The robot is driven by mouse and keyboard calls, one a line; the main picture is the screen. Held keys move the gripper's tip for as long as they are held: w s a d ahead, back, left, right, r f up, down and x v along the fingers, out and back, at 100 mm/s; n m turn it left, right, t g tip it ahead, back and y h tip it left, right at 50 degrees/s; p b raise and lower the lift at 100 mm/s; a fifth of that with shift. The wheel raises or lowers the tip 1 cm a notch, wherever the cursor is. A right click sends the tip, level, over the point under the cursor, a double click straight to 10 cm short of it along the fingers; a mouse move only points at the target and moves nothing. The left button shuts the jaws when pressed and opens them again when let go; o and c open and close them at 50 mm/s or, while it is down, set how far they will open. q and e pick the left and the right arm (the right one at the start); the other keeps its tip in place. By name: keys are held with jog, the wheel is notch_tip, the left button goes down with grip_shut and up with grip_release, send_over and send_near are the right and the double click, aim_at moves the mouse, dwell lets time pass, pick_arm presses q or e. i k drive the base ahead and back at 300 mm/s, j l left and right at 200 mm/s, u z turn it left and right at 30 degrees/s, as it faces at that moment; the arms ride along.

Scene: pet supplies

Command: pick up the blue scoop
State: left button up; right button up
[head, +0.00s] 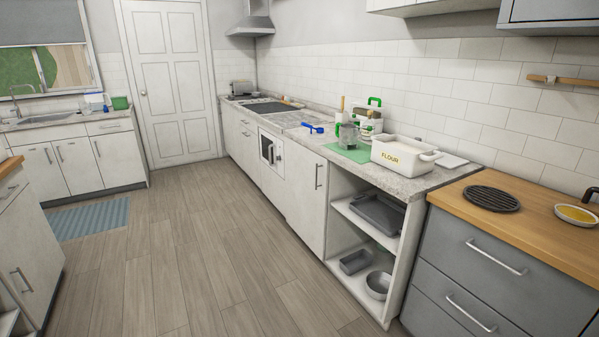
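A blue scoop (313,128) lies on the grey stone counter (408,186) along the right wall, left of the green mat and near the counter's front part. It is small in the head view, and its finer shape is hard to make out. Nothing covers it. Neither of my grippers shows in the head view.
A green mat (347,154), a clear jug (348,136), white containers with green parts (371,123) and a white FLOUR bin (391,155) stand right of the scoop. Open shelves (345,207) and a wood-topped grey cabinet (480,270) are nearer.

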aim_at(319, 130)
jog(key=i, duration=1.85)
